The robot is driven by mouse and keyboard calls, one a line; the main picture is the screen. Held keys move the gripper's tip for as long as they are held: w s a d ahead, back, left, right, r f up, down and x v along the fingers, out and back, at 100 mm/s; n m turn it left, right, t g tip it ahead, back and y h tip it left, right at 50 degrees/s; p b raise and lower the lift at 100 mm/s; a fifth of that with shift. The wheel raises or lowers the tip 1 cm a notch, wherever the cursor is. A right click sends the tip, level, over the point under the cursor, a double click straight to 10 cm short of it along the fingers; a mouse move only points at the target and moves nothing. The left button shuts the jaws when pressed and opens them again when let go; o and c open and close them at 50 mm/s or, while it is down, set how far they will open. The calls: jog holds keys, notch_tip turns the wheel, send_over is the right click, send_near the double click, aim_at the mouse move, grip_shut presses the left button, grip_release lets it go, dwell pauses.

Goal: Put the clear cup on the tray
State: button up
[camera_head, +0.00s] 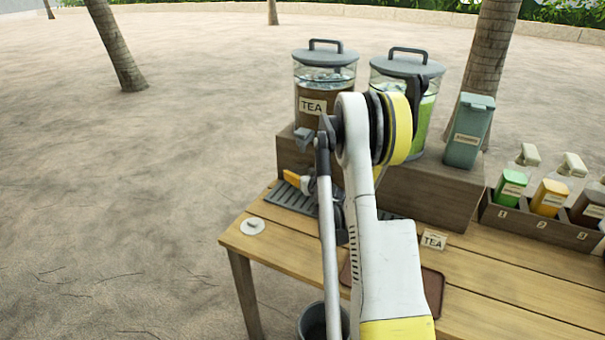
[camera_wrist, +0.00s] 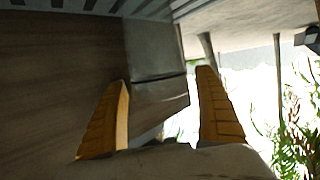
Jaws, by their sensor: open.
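My gripper (camera_head: 296,179) is low over the slatted drip grate (camera_head: 283,196), in front of the wooden riser under the tea dispenser; one orange finger shows there. In the wrist view my gripper (camera_wrist: 162,75) has its two orange fingers spread apart. A greyish, partly see-through shape (camera_wrist: 155,55) stands between and beyond the fingers, against the slats; it looks like the clear cup, but I cannot be sure. No cup is clear in the head view, where my arm hides much. A brown tray (camera_head: 433,286) lies on the table, partly behind my arm.
Two lidded dispensers (camera_head: 325,75) stand on the riser (camera_head: 430,190), with a grey-green box (camera_head: 468,130) beside them. A crate of several bottles (camera_head: 540,228) is at right. A white lid (camera_head: 252,227) lies at the table's left. A bin (camera_head: 313,318) stands below the front edge.

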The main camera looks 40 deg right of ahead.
jog(key=v, duration=1.2)
jog(key=a+r+n+g+y, duration=0.1)
jog(key=a+r+n+y, duration=0.2)
jog(key=a, duration=0.8)
jog(key=a+r+g+y, duration=0.1)
jog(key=a+r+y, duration=0.1)
jog(key=a+r, duration=0.65)
jog(key=s+a+f+n+g, duration=0.1)
jog(key=s+a+g, duration=0.3)
jog(key=s+a, duration=1.2)
jog(key=s, duration=0.4)
jog(key=shift+a+f+n+y, duration=0.3)
jog(key=shift+a+f+y, duration=0.05)
jog(key=shift+y, duration=0.05)
